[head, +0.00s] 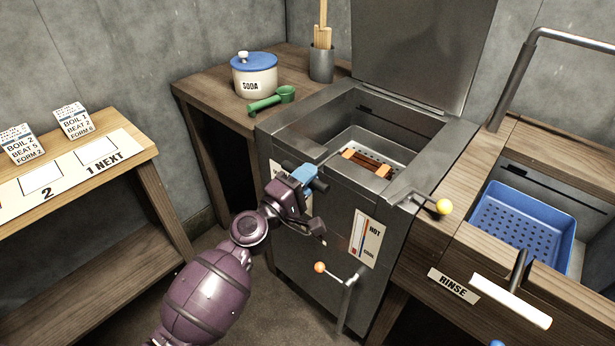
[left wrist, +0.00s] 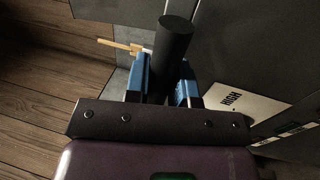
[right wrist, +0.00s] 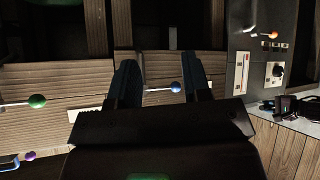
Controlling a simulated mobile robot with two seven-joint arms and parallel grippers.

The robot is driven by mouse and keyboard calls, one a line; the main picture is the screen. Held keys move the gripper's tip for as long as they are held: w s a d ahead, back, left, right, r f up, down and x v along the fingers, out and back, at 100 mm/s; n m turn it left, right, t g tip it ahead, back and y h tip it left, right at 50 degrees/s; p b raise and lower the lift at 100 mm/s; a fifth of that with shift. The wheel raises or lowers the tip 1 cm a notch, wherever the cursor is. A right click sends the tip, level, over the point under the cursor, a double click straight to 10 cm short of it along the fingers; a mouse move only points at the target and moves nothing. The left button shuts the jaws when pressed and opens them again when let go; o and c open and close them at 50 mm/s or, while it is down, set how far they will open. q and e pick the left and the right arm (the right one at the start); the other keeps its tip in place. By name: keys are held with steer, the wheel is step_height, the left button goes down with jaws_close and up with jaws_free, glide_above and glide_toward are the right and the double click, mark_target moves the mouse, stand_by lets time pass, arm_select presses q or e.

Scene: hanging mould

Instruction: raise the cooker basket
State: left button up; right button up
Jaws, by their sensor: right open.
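The cooker basket (head: 368,172) is a perforated metal tray low inside the grey cooker (head: 290,128), with brown pieces (head: 366,163) in it. A thin bar runs from it over the cooker's front edge towards a black handle (head: 319,184). My left gripper (head: 304,174) is at this handle in front of the cooker. In the left wrist view its blue fingers lie against both sides of the upright black handle (left wrist: 174,45), shut on it. My right gripper (right wrist: 162,80) is outside the head view; its fingers are apart with nothing between them.
The cooker lid (head: 420,50) stands open. A yellow-knobbed lever (head: 443,206) and an orange-knobbed lever (head: 320,267) stick out nearby. The rinse basin with a blue basket (head: 522,225) is at right.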

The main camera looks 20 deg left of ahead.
arm_select(q)
jaws_close()
steer(key=shift+r, duration=0.2)
step_height(320, 180, up, 6)
steer(key=p, duration=0.3)
steer(key=shift+p, duration=0.4)
step_height(320, 180, up, 11)
steer(key=p, duration=0.8)
steer(key=shift+p, duration=0.35)
arm_select(e)
step_height(320, 180, up, 10)
steer(key=m+t, duration=0.1)
steer(key=shift+d, duration=0.2)
arm_select(q)
steer(key=shift+r, duration=0.15)
arm_select(e)
steer(key=shift+w, duration=0.15)
arm_select(q)
steer(key=shift+o, duration=2.2)
jaws_free()
steer(key=shift+o, duration=0.6)
arm_select(e)
steer(key=shift+d+r, duration=0.1)
